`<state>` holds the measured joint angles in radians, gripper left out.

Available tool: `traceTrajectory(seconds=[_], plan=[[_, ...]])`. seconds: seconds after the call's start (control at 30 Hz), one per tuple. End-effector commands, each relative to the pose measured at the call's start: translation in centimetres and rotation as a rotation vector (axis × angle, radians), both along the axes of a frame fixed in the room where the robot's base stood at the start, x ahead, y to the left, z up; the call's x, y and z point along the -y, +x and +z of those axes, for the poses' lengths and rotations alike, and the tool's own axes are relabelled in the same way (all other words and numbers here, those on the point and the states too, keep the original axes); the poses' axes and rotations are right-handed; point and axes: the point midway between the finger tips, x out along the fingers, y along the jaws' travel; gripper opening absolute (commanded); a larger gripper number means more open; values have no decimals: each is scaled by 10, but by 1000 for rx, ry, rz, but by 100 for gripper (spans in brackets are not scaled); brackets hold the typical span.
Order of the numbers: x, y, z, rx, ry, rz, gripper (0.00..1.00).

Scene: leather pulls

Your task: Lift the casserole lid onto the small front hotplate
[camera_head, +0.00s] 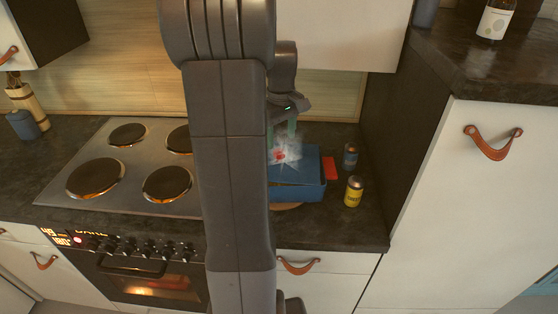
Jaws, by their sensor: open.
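A blue rectangular casserole (312,190) stands on the counter to the right of the hob, with a red handle (329,168) at its right end. Its blue lid (308,160) appears to rest on top, with a red knob (280,155) partly veiled by white steam. My arm hides the casserole's left part. My gripper (282,130) is open, fingers down, just above the knob and steam. Contact with the knob cannot be made out. The small front hotplate (167,184) is the front right one on the hob. It looks bare, close to my arm's left side.
The larger front hotplate (95,178) and two rear ones, one partly hidden, look bare. A yellow can (353,191) and a blue can (350,156) stand right of the casserole. A tall dark panel (390,140) bounds the counter on the right. The oven (145,285) below glows.

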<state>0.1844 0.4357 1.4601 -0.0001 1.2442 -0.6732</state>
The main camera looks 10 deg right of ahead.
Motion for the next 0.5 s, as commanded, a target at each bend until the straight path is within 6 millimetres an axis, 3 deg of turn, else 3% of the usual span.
traceTrajectory(seconds=[0.3,0.5], plan=[[-5,1,-43,-5,1,0,59],[-4,1,-47,-1,0,0,59]])
